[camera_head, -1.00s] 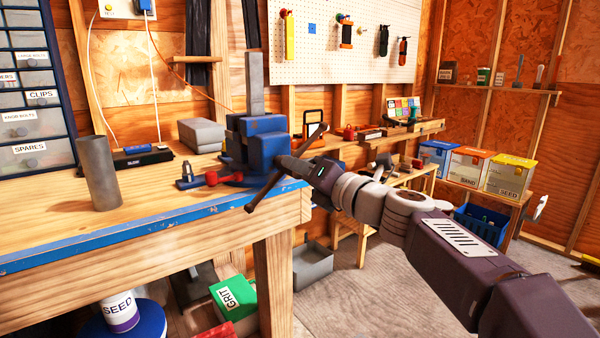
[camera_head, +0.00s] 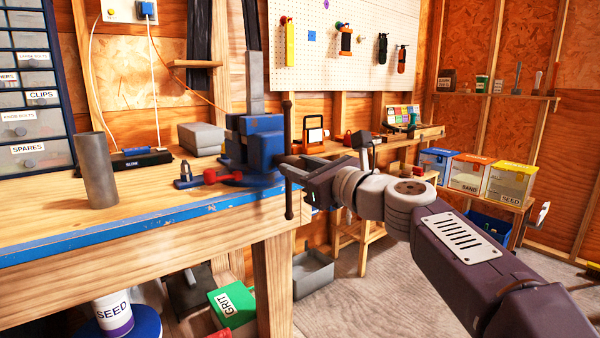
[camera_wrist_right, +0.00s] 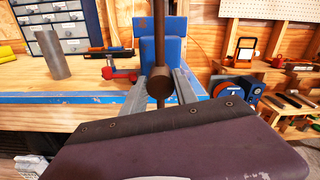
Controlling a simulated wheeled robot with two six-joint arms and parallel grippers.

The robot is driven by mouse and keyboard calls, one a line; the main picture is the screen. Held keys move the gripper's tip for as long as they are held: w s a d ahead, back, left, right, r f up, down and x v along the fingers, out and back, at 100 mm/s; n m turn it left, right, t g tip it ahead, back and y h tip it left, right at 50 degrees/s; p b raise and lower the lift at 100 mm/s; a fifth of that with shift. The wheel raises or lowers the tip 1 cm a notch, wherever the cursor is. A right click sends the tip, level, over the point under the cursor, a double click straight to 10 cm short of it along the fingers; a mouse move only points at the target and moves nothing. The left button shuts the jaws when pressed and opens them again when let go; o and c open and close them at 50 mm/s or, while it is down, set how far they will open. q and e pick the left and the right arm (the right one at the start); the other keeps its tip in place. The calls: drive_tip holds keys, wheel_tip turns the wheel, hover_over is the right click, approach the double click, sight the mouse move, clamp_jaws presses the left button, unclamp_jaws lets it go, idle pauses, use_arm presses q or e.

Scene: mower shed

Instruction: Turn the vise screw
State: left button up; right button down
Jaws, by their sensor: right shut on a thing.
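The blue vise (camera_head: 250,142) is at the bench's right front corner, with a grey bar (camera_head: 256,97) upright in its jaws. Its long dark handle (camera_head: 288,200) stands nearly vertical in the head view, with a round end above and below. My right gripper (camera_head: 286,164) comes in from the right and is shut at the middle of the handle. In the right wrist view, its two grey fingers (camera_wrist_right: 160,92) lie either side of the round screw head (camera_wrist_right: 159,86), and the handle (camera_wrist_right: 160,30) runs up through it. The exact contact is partly hidden. My left gripper is out of view.
A grey cylinder (camera_head: 97,170) and a red-handled tool (camera_head: 222,176) are on the bench (camera_head: 150,215) left of the vise. A grey bin (camera_head: 312,273) and a green GRIT box (camera_head: 233,304) are below. The bench front is clear.

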drive_tip(key=n+b, duration=0.1)
drive_tip(key=n, duration=0.3)
drive_tip(key=shift+n+b, duration=0.3)
drive_tip(key=n+b, duration=0.2)
drive_tip(key=n, duration=0.3)
drive_tip(key=shift+n, duration=0.3)
drive_tip(key=n+b, duration=0.2)
drive_tip(key=n, duration=0.3)
drive_tip(key=shift+n+b, duration=0.5)
drive_tip(key=shift+n, duration=1.1)
drive_tip(key=shift+s+r+n, duration=0.1)
drive_tip(key=shift+r+n, duration=0.05)
drive_tip(key=shift+n, duration=0.75)
drive_tip(key=c, duration=1.2)
unclamp_jaws()
drive_tip(key=shift+o, duration=1.2)
drive_tip(key=shift+a, duration=0.15)
drive_tip(key=shift+f, duration=0.2)
